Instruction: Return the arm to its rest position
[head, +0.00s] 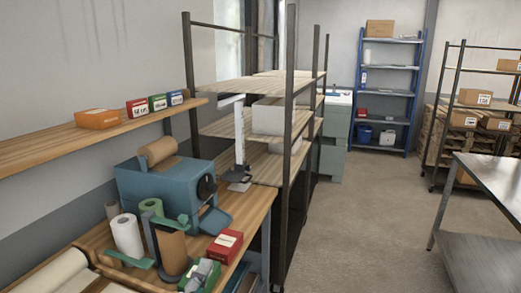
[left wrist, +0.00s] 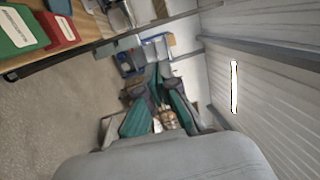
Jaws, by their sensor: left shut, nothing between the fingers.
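My left gripper (left wrist: 160,76) fills the lower middle of the left wrist view, with grey links and dark teal finger parts. Its fingers are shut together with nothing held between them. That view lies on its side, with the ceiling to the right and the floor to the left. A green box (left wrist: 15,30) and a red box (left wrist: 56,30) show on a wooden surface in its upper left corner, apart from the gripper. In the head view I cannot clearly pick the left gripper out from the bench clutter. My right gripper is in neither view.
The wooden bench (head: 254,208) at lower left carries a blue machine (head: 150,190), a white roll (head: 127,236) and a red box (head: 225,246). A tall rack (head: 289,150) stands behind it. A metal table (head: 495,178) is at right. The floor (head: 370,220) between is clear.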

